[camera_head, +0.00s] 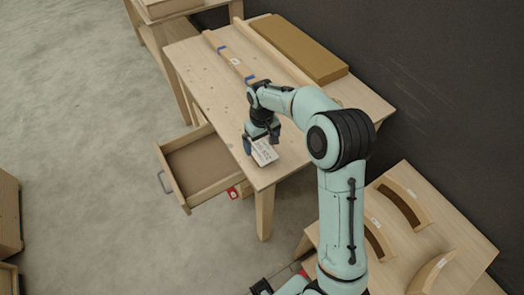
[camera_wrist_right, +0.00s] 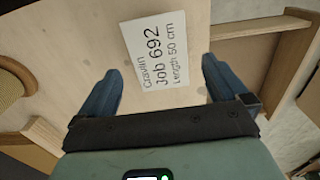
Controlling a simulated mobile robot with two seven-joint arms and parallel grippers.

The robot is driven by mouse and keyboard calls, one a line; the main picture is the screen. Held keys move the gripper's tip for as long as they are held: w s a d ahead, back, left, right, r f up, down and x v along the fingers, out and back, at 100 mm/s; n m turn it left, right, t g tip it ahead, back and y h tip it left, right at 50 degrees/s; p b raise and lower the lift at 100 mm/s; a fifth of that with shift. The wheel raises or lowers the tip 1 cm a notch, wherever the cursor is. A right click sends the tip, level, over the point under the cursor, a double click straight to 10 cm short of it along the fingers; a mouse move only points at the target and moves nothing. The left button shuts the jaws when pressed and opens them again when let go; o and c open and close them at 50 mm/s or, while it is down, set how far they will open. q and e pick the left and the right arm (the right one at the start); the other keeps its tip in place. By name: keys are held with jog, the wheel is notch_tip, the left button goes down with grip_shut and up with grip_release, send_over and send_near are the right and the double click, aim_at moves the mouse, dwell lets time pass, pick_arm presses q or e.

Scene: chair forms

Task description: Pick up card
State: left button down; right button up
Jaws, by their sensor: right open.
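The card (camera_head: 265,153) is a small white sheet lying near the front corner of the wooden table. In the right wrist view the card (camera_wrist_right: 157,50) reads "Cravlin Job 692 Length 50 cm". My right gripper (camera_head: 258,137) is over that corner, pointing down. In the wrist view its two dark blue fingers (camera_wrist_right: 160,67) are wide apart, with the card showing between and beyond their tips. The fingers do not appear to touch the card. My left gripper cannot be made out; only a small dark and teal part of mine shows at the bottom edge.
The table (camera_head: 205,88) carries a long wooden strip (camera_head: 235,63) and a brown board (camera_head: 305,52). An open drawer (camera_head: 205,165) sticks out left, with a red tag (camera_head: 232,193) near it. Another wooden table (camera_head: 455,215) with curved pieces stands at lower right. The left floor is mostly clear.

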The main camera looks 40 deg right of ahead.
aim_at(262, 151)
notch_tip(262, 151, down, 2)
jog(key=shift+f, duration=0.25)
jog(key=c, duration=1)
jog(key=shift+o, duration=0.2)
jog(key=shift+r, duration=0.15)
